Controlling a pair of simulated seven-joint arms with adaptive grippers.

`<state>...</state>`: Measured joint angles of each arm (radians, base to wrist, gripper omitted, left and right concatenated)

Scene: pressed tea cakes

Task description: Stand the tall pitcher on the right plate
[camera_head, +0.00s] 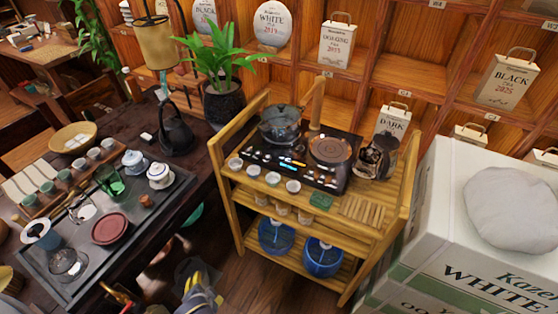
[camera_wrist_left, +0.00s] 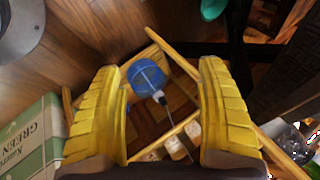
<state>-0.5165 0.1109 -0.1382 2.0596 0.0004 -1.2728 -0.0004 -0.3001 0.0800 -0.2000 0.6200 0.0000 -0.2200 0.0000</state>
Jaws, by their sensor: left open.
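A tall dark glass pitcher (camera_head: 376,157) stands at the right end of the wooden cart's top, beside the black two-plate cooker (camera_head: 268,160). The cooker's right plate (camera_head: 330,149) is bare. Its left plate carries a glass pot (camera_head: 281,123). My left gripper (camera_head: 195,280) is low at the bottom of the head view, in front of the cart and well apart from the pitcher. In the left wrist view its yellow fingers (camera_wrist_left: 160,100) are spread, with nothing between them. My right gripper is in neither view.
A tea table (camera_head: 120,262) is at left, shelves behind.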

